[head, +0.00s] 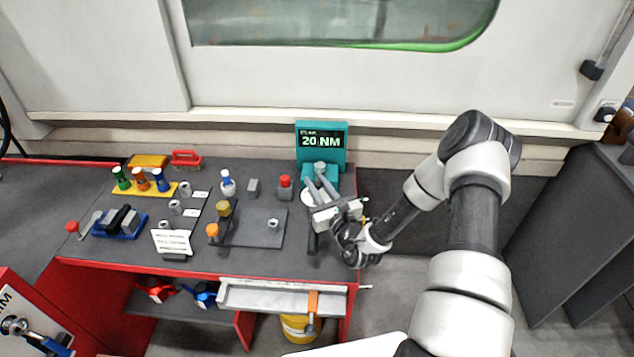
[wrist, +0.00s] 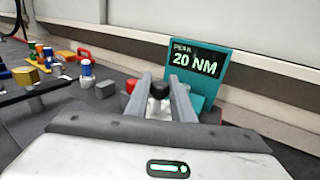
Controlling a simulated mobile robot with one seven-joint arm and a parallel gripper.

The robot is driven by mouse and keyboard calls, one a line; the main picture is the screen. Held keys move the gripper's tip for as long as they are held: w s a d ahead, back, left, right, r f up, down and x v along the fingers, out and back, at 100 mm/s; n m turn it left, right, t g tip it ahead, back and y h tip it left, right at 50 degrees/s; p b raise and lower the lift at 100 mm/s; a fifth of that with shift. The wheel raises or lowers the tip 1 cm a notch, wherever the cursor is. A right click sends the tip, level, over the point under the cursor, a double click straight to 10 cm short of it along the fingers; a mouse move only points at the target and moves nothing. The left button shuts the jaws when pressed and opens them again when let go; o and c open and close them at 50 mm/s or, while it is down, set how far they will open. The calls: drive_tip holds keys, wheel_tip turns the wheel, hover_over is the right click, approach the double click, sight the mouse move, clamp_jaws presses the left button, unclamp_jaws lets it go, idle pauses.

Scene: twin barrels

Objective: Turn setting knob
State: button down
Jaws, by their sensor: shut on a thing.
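The teal torque tester (head: 321,147) stands at the back right of the bench, and its display reads "20 NM". It also shows in the wrist view (wrist: 210,87), tilted, with "PEAK" above the number. The grey setting knob (head: 320,168) sits low in front of the display. My gripper (head: 318,183) reaches it from the front right, its two fingers closed around the knob. In the wrist view the fingers of my gripper (wrist: 160,92) hold a pale grey piece (wrist: 158,104) between them, mostly hidden.
A red-capped bottle (head: 285,188), a grey block (head: 253,187) and a blue-topped bottle (head: 228,185) stand left of the tester. A dark plate (head: 257,228) with fittings lies nearer the front. The bench's right edge is close beside my gripper.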

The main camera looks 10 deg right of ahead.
idle(0.4)
drive_tip(key=c, duration=1.5)
unclamp_jaws()
drive_tip(key=shift+c, duration=0.2)
drive_tip(key=shift+s, duration=0.1)
drive_tip(key=v, duration=1.7)
drive_tip(key=shift+s, duration=0.15)
